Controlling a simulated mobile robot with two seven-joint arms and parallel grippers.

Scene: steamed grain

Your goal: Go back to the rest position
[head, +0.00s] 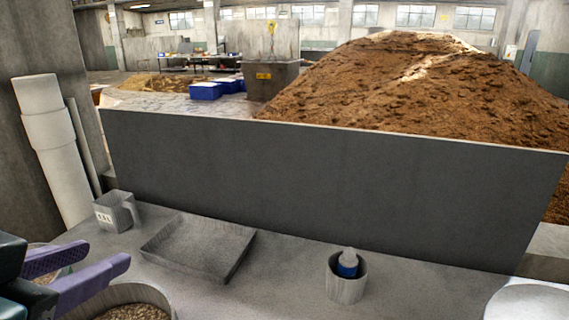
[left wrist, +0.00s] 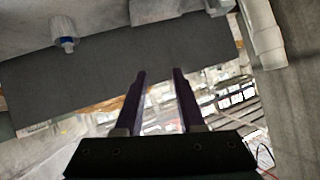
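My left gripper (head: 82,274) comes in at the lower left of the head view, above the left end of the grey counter. Its two purple fingers stand apart with nothing between them. The left wrist view also shows the open fingers (left wrist: 160,88), with the dark panel and the hall beyond them. A pot of brown grain (head: 134,311) sits beside and partly below the gripper, cut off by the bottom edge. My right gripper does not show in either view.
On the counter stand a grey measuring jug (head: 112,213), a shallow grey tray (head: 182,246) and a round cup (head: 346,288) holding a blue-and-white item (head: 348,264). A dark upright panel (head: 330,185) closes the back. A brown grain heap (head: 420,85) rises behind it.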

